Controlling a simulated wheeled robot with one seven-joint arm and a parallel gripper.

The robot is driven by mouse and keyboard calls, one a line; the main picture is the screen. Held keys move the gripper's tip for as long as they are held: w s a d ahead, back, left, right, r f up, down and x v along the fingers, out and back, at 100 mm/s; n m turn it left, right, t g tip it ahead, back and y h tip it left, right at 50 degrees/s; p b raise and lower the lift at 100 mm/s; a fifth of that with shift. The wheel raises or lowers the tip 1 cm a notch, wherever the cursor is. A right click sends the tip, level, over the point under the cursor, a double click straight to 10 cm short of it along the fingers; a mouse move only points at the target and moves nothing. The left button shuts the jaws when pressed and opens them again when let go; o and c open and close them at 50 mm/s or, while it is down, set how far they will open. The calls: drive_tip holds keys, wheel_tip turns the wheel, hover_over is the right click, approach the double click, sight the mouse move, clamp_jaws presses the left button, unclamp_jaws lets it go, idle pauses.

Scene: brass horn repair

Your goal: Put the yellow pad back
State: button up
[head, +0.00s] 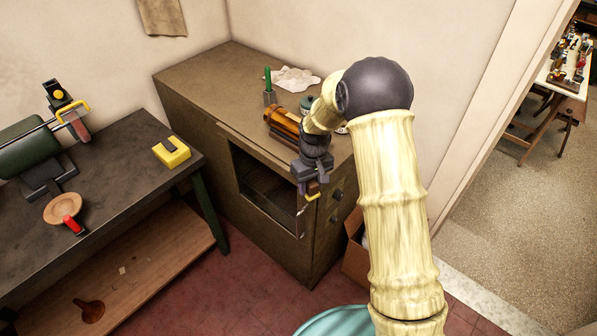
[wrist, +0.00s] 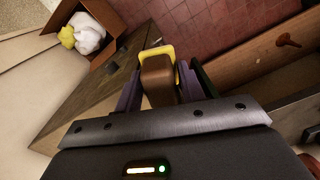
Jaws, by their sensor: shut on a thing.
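My gripper (head: 312,188) is in front of the brown cabinet (head: 190,80), near its open compartment (head: 265,185). In the wrist view, its purple fingers (wrist: 158,88) are shut on a brown block with a yellow edge (wrist: 157,52), which looks like the pad. The held thing appears clear of any surface. A separate yellow block (head: 172,152) with a dark notch sits on the dark workbench (head: 120,150) at the left.
A green machine (head: 35,148) and a round wooden dish (head: 62,208) stand on the bench. An amber bottle (head: 283,122), a green-handled tool (head: 268,85) and a white cloth (head: 292,78) are on the cabinet. A cardboard box (head: 355,255) sits on the floor beside it.

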drive_tip(key=s+d+f+m+b, duration=0.2)
drive_tip(key=d+f, duration=0.4)
drive_tip(key=f, duration=0.3)
drive_tip(key=s+d+f+m+b, duration=0.2)
drive_tip(key=s+d+f+m, duration=0.2)
drive_tip(key=f, duration=0.5)
drive_tip(key=shift+s+d+b, duration=0.3)
drive_tip(key=shift+s+d, duration=0.1)
drive_tip(key=shift+d, duration=0.75)
drive_tip(key=shift+a, duration=0.15)
